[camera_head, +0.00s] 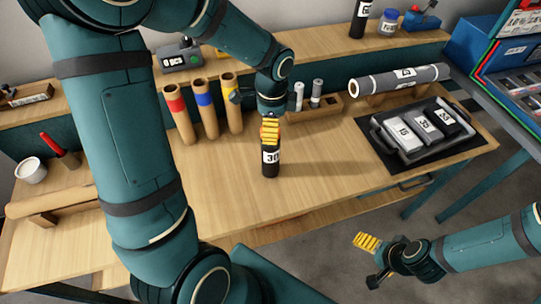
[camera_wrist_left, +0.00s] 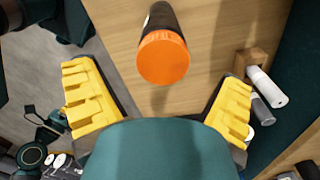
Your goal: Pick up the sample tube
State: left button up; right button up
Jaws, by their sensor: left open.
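A black cylinder with a white "30" label (camera_head: 270,160) stands upright on the wooden bench. Its orange cap (camera_wrist_left: 163,57) faces the left wrist camera. My left gripper (camera_head: 270,130) is open just above it, with the yellow fingers on either side of the cap in the wrist view and nothing held. A white tube (camera_head: 299,95) and a grey tube (camera_head: 316,92) stand in a wooden rack (camera_head: 328,108) behind it. I cannot tell which of these is the sample tube. My right gripper (camera_head: 366,242) is off the bench's front right, its jaws unclear.
Three cardboard tubes with red (camera_head: 178,113), blue (camera_head: 206,107) and yellow (camera_head: 231,103) bands stand left of the gripper. A large grey roll (camera_head: 400,79) lies at the back right. A tray (camera_head: 455,151) with labelled blocks sits at the right. The bench front is clear.

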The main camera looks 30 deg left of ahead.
aim_at(270, 153)
pick_arm(q)
jog(key=f, duration=0.3)
jog(key=f+b, duration=0.1)
jog(key=f, duration=0.1)
jog(key=shift+a+f, duration=0.1)
jog(key=shift+a, duration=0.15)
jog(key=c, duration=1.5)
